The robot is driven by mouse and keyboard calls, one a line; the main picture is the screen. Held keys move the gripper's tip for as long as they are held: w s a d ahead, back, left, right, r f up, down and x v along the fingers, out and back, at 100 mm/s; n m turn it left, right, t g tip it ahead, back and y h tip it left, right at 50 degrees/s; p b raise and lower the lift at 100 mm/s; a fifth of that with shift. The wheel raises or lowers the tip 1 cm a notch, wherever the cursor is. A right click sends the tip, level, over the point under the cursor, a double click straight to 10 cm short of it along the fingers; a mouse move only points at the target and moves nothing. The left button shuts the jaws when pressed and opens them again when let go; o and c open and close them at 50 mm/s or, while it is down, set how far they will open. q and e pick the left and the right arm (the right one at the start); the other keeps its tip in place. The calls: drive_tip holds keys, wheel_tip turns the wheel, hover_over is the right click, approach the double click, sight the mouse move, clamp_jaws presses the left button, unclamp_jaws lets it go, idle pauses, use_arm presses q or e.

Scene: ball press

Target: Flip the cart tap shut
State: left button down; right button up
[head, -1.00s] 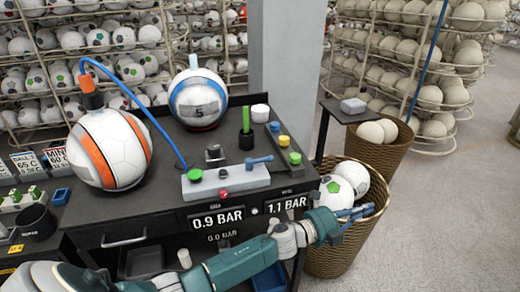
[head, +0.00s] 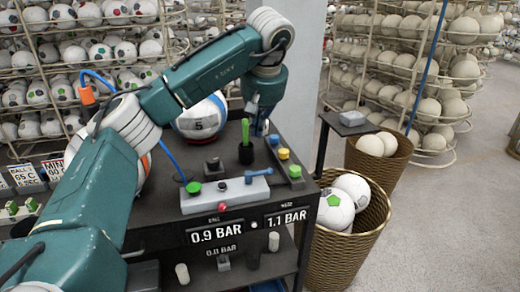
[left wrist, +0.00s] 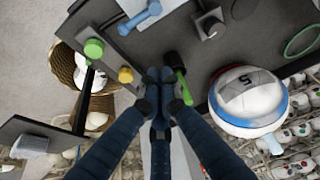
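The tap with a blue lever (head: 258,173) sits on the right end of a light grey bar (head: 225,193) on the dark cart top (head: 165,212). Its lever lies roughly along the bar, pointing right. The blue lever also shows in the left wrist view (left wrist: 140,17) near the top edge. My left gripper (head: 261,130) points down over the cart's far right part, behind and apart from the tap. In the left wrist view its fingertips (left wrist: 160,76) are together with nothing visible between them, beside the green-handled tool (left wrist: 183,90). My right gripper is not in view.
A ball marked 5 (head: 201,118) stands behind the bar. The green-handled tool (head: 246,145) stands close to my left gripper. A strip with yellow and green knobs (head: 290,170) lies along the cart's right edge. A wicker basket (head: 345,250) of balls stands right of the cart.

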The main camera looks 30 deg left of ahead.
sight(259, 174)
use_arm(q)
drive_tip(key=p+x, duration=0.2)
drive_tip(key=x, duration=0.7)
drive_tip(key=shift+f+p, duration=0.3)
drive_tip(key=shift+s+d+f+p, duration=0.15)
drive_tip(key=shift+s+d+p, duration=0.2)
drive_tip(key=shift+s+d, duration=0.35)
drive_tip(key=shift+s+d+f+p, duration=0.15)
drive_tip(key=shift+s+d+p, duration=0.15)
drive_tip(key=shift+s+d, duration=0.35)
drive_tip(key=shift+w+d, duration=0.1)
drive_tip(key=shift+w, duration=0.05)
drive_tip(key=shift+w+f, duration=0.1)
